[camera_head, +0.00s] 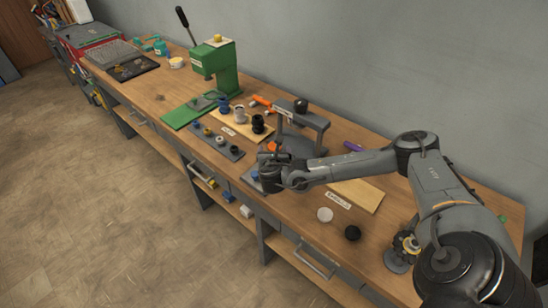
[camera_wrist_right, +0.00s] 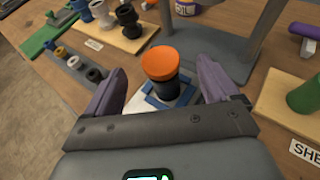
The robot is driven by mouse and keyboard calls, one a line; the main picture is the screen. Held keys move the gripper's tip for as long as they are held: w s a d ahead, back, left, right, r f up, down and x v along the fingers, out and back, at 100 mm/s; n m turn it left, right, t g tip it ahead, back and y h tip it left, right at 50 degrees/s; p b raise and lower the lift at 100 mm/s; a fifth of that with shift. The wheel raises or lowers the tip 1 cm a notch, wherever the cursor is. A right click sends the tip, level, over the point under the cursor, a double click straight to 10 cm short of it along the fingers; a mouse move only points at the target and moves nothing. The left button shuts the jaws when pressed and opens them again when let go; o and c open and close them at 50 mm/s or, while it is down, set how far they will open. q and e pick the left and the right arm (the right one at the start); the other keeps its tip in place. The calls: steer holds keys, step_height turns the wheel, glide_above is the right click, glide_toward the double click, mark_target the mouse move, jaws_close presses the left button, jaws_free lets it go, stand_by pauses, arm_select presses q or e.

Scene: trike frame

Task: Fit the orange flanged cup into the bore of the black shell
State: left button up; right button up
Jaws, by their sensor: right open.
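The orange flanged cup (camera_wrist_right: 160,61) sits at the top of the black shell (camera_wrist_right: 163,88) in the right wrist view, its round orange face up. How deep it sits in the bore cannot be told. The shell stands upright in a blue holder (camera_wrist_right: 152,101) on a pale plate. My right gripper (camera_wrist_right: 163,72) is open, its purple fingers on either side of the cup and shell with gaps visible. In the head view my right gripper (camera_head: 270,176) hides most of this spot. My left gripper is not in view.
A grey press frame (camera_head: 305,125) stands just behind. A green press (camera_head: 215,70) and a board of black, white and blue parts (camera_head: 240,125) are to the left. A wooden board (camera_head: 357,195) lies right. White (camera_head: 325,214) and black (camera_head: 352,233) discs lie near the front edge.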

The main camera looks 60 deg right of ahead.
steer(key=shift+v, duration=2.8)
